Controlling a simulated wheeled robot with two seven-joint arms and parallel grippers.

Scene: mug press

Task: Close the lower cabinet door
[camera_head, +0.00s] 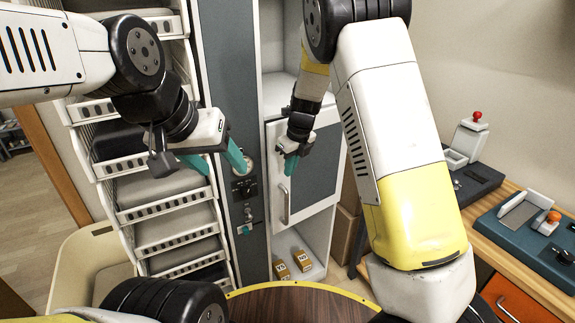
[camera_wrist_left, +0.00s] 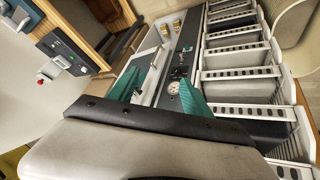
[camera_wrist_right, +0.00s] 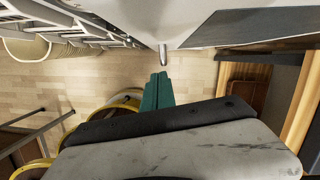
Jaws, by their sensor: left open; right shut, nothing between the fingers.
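The lower cabinet door (camera_head: 318,165) has a grey panel in a white frame and a vertical metal handle (camera_head: 285,203). It appears to stand ajar, with the compartment floor showing below it. My right gripper (camera_head: 291,164) is shut and empty in front of the door's upper left part, above the handle. In the right wrist view, the shut fingertips (camera_wrist_right: 158,78) point toward the handle (camera_wrist_right: 163,56); contact is not clear. My left gripper (camera_head: 216,163) is open and empty in front of the control column; its spread fingers show in the left wrist view (camera_wrist_left: 160,92).
A control column (camera_head: 246,188) and a rack of drawers (camera_head: 175,208) stand to the left. A workbench (camera_head: 520,255) with devices is at the right. A round yellow-rimmed table (camera_head: 300,285) is in front.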

